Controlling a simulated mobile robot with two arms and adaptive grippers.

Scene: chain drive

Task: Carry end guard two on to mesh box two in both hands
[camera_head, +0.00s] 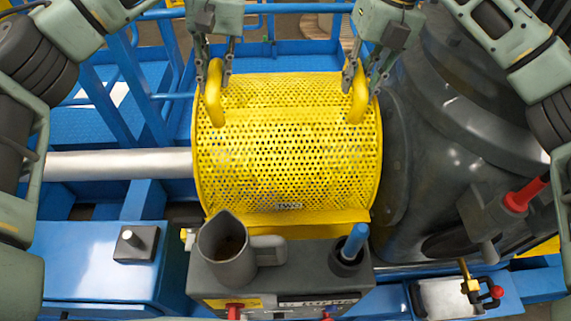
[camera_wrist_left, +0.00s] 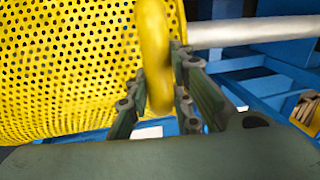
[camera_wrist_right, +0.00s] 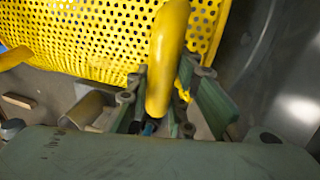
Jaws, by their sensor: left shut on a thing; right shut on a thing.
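A yellow perforated guard (camera_head: 285,150) with a curved top sits in the middle of the head view, in line with a silver shaft (camera_head: 115,165). It has a handle at each side of its top. My left gripper (camera_head: 213,85) is shut on the left handle (camera_head: 214,100), which also shows in the left wrist view (camera_wrist_left: 153,50). My right gripper (camera_head: 358,80) is shut on the right handle (camera_head: 358,102), seen too in the right wrist view (camera_wrist_right: 165,60). The guard looks level. I cannot tell which part is mesh box two, or whether the guard touches what is below.
A large dark grey housing (camera_head: 450,130) stands close on the right. In front are a grey jug (camera_head: 226,250) and a blue-handled tool in a dark cup (camera_head: 352,245) on a grey box (camera_head: 300,262). Blue frame members (camera_head: 95,255) lie at the left.

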